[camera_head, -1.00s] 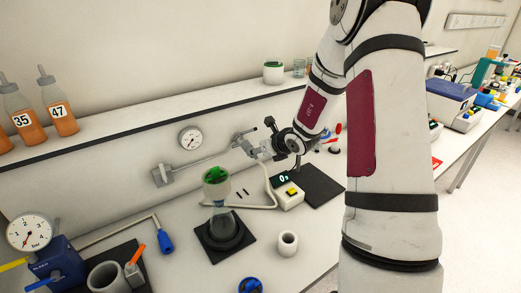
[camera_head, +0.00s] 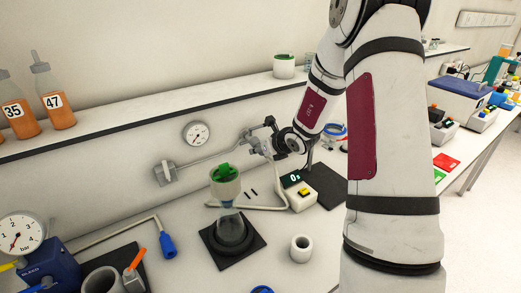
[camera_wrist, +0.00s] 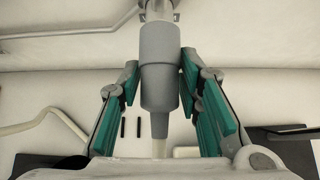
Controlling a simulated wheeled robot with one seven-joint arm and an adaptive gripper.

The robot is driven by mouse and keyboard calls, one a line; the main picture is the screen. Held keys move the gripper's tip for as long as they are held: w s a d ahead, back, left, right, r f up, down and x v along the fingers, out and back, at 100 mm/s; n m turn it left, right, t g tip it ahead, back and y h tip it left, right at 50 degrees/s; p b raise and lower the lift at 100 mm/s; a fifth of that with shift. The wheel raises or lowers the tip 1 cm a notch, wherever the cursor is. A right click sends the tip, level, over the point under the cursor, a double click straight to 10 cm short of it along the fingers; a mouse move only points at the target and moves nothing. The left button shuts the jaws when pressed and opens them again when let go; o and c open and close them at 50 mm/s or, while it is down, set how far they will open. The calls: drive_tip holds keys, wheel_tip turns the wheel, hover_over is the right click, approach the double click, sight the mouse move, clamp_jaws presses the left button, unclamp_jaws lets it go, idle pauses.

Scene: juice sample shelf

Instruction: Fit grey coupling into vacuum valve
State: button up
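The grey coupling (camera_wrist: 159,75) is a stepped cylinder, upright in the wrist view, with its narrow end at the bottom. Its wide top meets a light metal fitting (camera_wrist: 159,10), which looks like the vacuum valve's outlet; how deep it sits is hidden. My gripper (camera_wrist: 160,70) has teal pads on both sides of the coupling, their tips against its sides. In the head view my gripper (camera_head: 258,146) is at the end of the wall pipe, where the valve (camera_head: 245,138) is partly hidden and the coupling is too small to make out.
A timer box (camera_head: 299,192) showing 0 and a white cup (camera_head: 301,248) are nearby. A gauge (camera_head: 197,133) hangs on the wall under the shelf (camera_head: 130,123). A pale hose (camera_head: 255,207) lies on the bench.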

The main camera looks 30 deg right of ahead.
clamp_jaws()
drive_tip(key=shift+a+r+g+p, duration=0.1)
drive_tip(key=shift+r+g+p, duration=0.1)
drive_tip(key=shift+g+p, duration=0.6)
drive_tip(key=shift+a+p, duration=0.3)
drive_tip(key=shift+p, duration=0.65)
drive_tip(key=shift+d+r+g+p, duration=0.1)
drive_tip(key=shift+r+g+p, duration=0.1)
drive_tip(key=shift+g+p, duration=0.35)
idle(0.4)
drive_tip(key=o, duration=0.7)
unclamp_jaws()
drive_tip(key=shift+t, duration=0.25)
drive_tip(key=shift+o, duration=0.2)
drive_tip(key=shift+d, duration=0.15)
